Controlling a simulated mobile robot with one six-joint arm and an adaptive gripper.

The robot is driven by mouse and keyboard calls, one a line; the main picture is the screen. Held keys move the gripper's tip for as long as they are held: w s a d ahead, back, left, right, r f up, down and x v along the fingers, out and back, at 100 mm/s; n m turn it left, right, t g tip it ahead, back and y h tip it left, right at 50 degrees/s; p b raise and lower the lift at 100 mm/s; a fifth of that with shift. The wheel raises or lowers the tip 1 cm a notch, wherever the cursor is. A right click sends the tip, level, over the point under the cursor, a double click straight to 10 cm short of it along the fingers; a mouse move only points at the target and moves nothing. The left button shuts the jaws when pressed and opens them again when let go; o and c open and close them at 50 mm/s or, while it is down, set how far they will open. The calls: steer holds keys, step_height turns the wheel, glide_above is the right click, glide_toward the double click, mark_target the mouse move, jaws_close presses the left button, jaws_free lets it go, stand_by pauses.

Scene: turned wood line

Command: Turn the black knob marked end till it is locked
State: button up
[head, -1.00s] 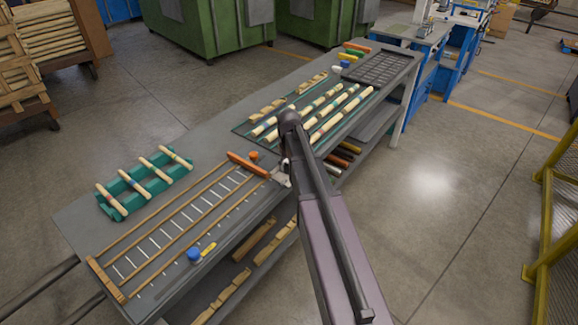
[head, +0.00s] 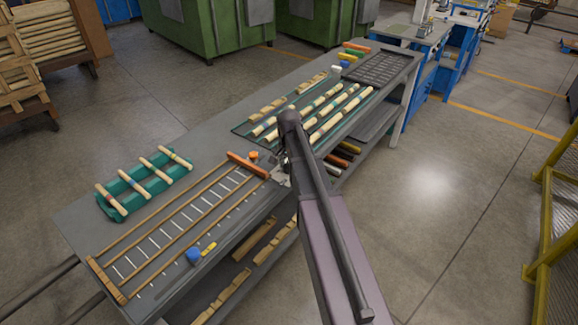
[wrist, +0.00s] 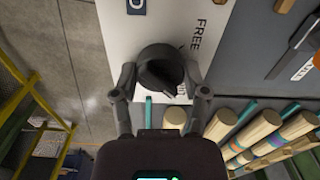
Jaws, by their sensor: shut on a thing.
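The black knob (wrist: 160,68) sits on a white plate (wrist: 113,50) in the wrist view. The word FREE is printed on the plate just right of the knob. More lettering beside the knob is partly covered, and I cannot read the knob's setting. My gripper (wrist: 158,78) has one finger on each side of the knob and is shut on it. In the head view my gripper (head: 282,174) is at the bench's front edge, near the end of an orange bar (head: 248,165). The knob is hidden there behind my arm.
Pale turned rods (wrist: 254,130) lie close to my right finger in the wrist view. On the bench (head: 75,232) are a green rack with rods (head: 130,198), a wooden frame (head: 130,240) and a blue knob (head: 193,255). A yellow guard (head: 545,215) stands right; the floor between is clear.

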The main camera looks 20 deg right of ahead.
steer(key=shift+s, duration=0.15)
stand_by(0.3)
steer(key=o, duration=1.1)
steer(key=shift+o, duration=0.2)
steer(key=shift+n, duration=0.3)
